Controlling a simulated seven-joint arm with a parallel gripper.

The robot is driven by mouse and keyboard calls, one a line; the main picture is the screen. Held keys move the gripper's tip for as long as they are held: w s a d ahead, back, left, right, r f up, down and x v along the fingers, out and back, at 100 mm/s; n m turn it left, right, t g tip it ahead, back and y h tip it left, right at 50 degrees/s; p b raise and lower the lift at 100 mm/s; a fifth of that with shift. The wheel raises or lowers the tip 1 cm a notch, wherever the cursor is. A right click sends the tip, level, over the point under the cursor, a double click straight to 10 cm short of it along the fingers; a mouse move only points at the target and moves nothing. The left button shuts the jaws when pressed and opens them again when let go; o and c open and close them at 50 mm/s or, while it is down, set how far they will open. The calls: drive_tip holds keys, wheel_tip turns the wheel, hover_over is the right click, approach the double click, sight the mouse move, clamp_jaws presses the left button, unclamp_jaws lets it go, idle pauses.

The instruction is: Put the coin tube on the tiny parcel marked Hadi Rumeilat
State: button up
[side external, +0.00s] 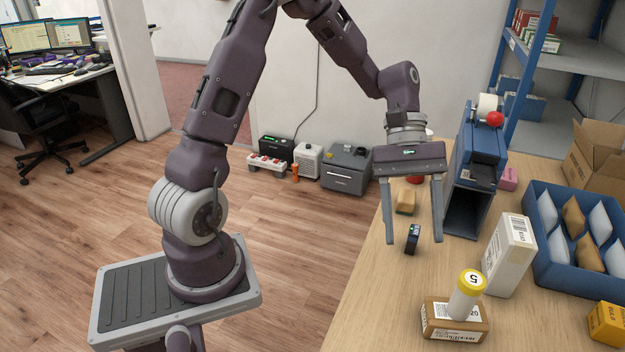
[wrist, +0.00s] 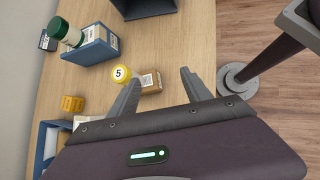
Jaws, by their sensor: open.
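The coin tube (side external: 463,305), white with a yellow cap marked 5, stands upright on a small brown parcel (side external: 433,321) near the counter's front. The parcel has a white label on its top and printed writing on its front, too small to read surely. In the wrist view the yellow cap (wrist: 122,73) shows at the left end of the brown parcel (wrist: 157,86). My gripper (side external: 414,242) is open and empty, fingers pointing down, above and to the left of the tube in the side view. It touches neither tube nor parcel.
A tall white box (side external: 508,258) stands close right of the tube. A blue tray (side external: 565,284) of packets and a yellow box (side external: 607,322) lie right.

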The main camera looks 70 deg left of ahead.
drive_tip(key=s+a+r+m+t+y, duration=0.2)
drive_tip(key=s+r+m+t+y, duration=0.2)
drive_tip(key=s, duration=0.4)
drive_tip(key=s+a+r+m+t+y, duration=0.3)
drive_tip(key=s+r+m+t, duration=0.1)
drive_tip(key=s+m, duration=0.3)
drive_tip(key=shift+s+a+r+y, duration=0.2)
drive_tip(key=shift+s+r+y, duration=0.2)
drive_tip(key=shift+s+r, duration=0.55)
drive_tip(key=shift+s+f, duration=0.1)
drive_tip(key=shift+f, duration=0.05)
